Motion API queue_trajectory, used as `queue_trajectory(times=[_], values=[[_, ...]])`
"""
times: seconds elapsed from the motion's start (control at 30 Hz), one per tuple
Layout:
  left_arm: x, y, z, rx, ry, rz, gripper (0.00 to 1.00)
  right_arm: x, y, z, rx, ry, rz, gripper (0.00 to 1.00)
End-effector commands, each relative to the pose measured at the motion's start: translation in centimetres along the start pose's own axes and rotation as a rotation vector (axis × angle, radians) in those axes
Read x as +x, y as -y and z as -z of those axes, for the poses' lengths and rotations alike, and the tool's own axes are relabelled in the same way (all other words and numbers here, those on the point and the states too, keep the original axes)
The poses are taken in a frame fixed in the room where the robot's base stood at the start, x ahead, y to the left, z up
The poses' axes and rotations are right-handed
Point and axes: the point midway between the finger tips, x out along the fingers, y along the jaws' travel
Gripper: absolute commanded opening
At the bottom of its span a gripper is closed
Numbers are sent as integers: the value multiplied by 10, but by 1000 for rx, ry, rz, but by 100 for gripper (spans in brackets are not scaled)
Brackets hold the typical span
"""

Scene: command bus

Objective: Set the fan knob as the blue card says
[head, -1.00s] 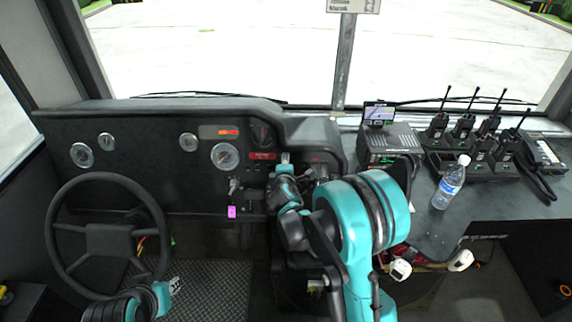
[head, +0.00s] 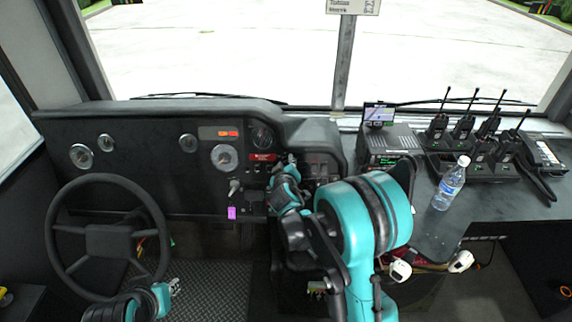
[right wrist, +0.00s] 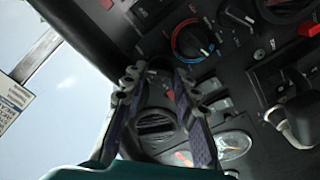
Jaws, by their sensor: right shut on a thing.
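My right gripper (head: 290,160) is at the dashboard's centre panel. In the right wrist view my right gripper (right wrist: 157,72) has its fingertips either side of a small dark thing at the panel, shut on it. That thing looks like a knob, but the fingers and shadow hide most of it, so I cannot tell its setting. A round dial with a red and blue ring (right wrist: 194,40) sits beside the fingers, apart from them. I cannot make out a blue card in either view.
The steering wheel (head: 107,238) stands at the left. A pink tag (head: 231,212) hangs under the dashboard. A radio unit with a screen (head: 379,114), a water bottle (head: 450,183) and several handheld radios (head: 463,128) stand on the right counter.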

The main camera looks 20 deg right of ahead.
Motion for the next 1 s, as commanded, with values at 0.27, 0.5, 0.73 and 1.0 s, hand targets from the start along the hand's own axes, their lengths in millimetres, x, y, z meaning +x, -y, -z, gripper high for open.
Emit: queue_trajectory(times=[0.27,0.5,0.73,1.0], values=[[0,0,0,0,0,0,27,0,0,-1,226,1,2,0],[0,0,0,0,0,0,27,0,-1,-1,356,1,2,0],[0,0,0,0,0,0,27,0,-1,-1,417,1,3,0],[0,0,0,0,0,0,27,0,-1,-1,431,1,3,0]])
